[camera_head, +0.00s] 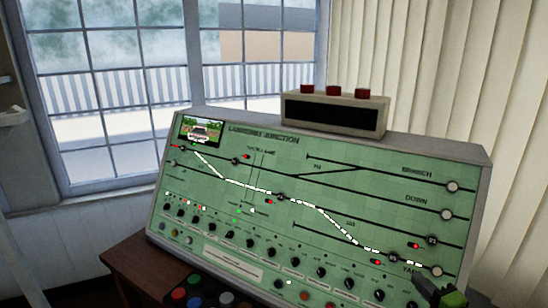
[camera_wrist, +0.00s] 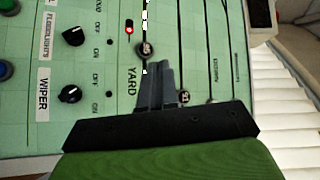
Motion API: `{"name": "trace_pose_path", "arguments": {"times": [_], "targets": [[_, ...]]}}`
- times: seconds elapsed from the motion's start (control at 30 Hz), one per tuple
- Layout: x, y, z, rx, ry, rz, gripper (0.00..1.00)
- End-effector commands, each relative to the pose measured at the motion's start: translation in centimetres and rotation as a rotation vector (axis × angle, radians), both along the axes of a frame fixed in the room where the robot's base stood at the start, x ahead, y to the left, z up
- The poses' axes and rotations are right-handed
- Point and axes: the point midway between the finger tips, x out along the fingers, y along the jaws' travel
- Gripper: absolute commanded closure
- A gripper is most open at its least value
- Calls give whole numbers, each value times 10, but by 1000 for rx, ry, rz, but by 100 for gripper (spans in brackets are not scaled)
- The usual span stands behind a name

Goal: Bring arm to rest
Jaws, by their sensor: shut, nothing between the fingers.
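My gripper (camera_head: 428,283) is at the lower right corner of the green signal panel (camera_head: 300,240) in the head view, with its green and black body partly cut off by the frame edge. In the wrist view the fingers of my gripper (camera_wrist: 157,72) are together and empty. They point at the panel near the YARD label (camera_wrist: 132,95) and a round numbered button (camera_wrist: 145,48). I cannot tell whether the fingertips touch the panel.
A black WIPER knob (camera_wrist: 70,94) and a FLOODLIGHTS knob (camera_wrist: 74,36) are left of the fingers. A box with red buttons (camera_head: 335,112) stands on top of the panel. A wooden desk (camera_head: 130,262) is below. Blinds (camera_head: 440,70) hang behind at the right.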

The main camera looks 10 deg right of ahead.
Motion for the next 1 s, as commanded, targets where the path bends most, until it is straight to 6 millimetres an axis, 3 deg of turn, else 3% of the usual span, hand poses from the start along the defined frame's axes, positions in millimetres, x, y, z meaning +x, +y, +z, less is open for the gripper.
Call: {"name": "trace_pose_path", "arguments": {"times": [0.03, 0.1, 0.2, 0.4, 0.57, 0.7, 0.9, 1.0], "targets": [[14, 37, 2, -83, 72, 115, 100], [22, 90, -3, -216, 199, 280, 100], [16, 151, -8, -404, 362, 478, 100], [-28, 228, 6, -782, 623, 727, 100], [-79, 263, 38, -1048, 750, 792, 100], [-132, 281, 71, -1217, 792, 782, 100], [-204, 287, 96, -1308, 769, 754, 100], [-221, 285, 98, -1310, 755, 752, 100]]}}
